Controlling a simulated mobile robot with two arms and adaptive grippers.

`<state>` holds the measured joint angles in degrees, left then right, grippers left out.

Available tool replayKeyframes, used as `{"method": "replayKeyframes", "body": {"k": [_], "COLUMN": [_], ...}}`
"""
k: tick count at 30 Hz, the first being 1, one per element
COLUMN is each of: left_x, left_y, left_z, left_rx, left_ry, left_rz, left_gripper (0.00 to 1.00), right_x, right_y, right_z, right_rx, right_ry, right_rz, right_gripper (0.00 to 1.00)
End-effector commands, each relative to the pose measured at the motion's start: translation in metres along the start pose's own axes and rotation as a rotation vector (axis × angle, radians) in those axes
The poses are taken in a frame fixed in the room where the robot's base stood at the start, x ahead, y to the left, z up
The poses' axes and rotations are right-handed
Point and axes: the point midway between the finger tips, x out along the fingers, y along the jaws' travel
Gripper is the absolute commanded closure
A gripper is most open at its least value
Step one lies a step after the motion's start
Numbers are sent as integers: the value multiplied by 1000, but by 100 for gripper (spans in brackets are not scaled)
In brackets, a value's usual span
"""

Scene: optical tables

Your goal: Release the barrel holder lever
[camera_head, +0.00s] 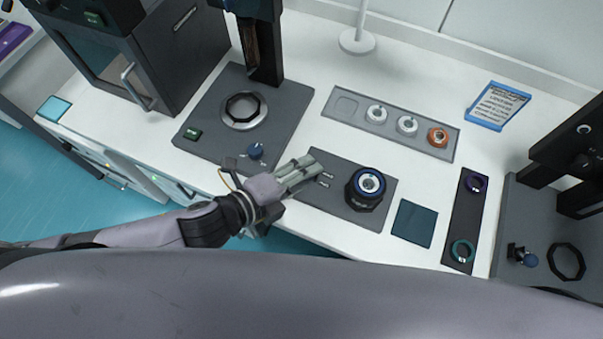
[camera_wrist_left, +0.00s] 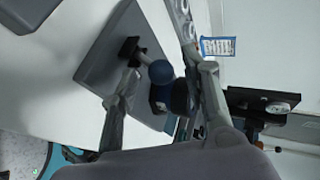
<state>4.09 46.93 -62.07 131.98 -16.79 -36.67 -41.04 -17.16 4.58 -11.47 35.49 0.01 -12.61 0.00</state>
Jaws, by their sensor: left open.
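In the left wrist view the blue ball (camera_wrist_left: 160,72) appears between my fingers. My left gripper (camera_head: 300,172) is open, its fingers pointing right toward the middle plate. A dark round part with a blue top (camera_head: 369,184) sits on the middle plate. My right gripper is not in view.
A tray with white and orange rings (camera_head: 398,125) lies behind. A blue-framed card (camera_head: 497,106), a dark square pad (camera_head: 413,223) and a strip with purple and teal rings (camera_head: 465,215) are to the right. A black column (camera_head: 263,45) rises behind the left plate.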

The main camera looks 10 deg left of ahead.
Motion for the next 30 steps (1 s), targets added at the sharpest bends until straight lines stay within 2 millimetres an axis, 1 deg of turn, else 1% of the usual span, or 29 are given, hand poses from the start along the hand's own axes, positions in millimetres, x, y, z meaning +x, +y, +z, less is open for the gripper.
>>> {"method": "replayKeyframes", "body": {"k": [2, 5, 12, 15, 20, 30], "left_x": [-4, -15, -56, -67, -75, -75], "left_y": [0, 1, 2, 2, 0, 0], "left_z": [0, 0, 0, 0, 0, 0], "left_rx": [0, 1, 0, 0, 0, 0], "left_ry": [0, -1, 1, 0, 0, 0], "left_rz": [1, 2, 4, 3, 1, 0], "left_gripper": [58, 58, 58, 58, 58, 58], "right_x": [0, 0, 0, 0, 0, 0], "right_y": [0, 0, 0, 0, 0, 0], "right_z": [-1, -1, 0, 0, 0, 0], "right_rx": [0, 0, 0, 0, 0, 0], "right_ry": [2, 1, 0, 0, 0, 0], "right_rz": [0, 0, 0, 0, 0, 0], "right_gripper": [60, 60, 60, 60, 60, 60]}}
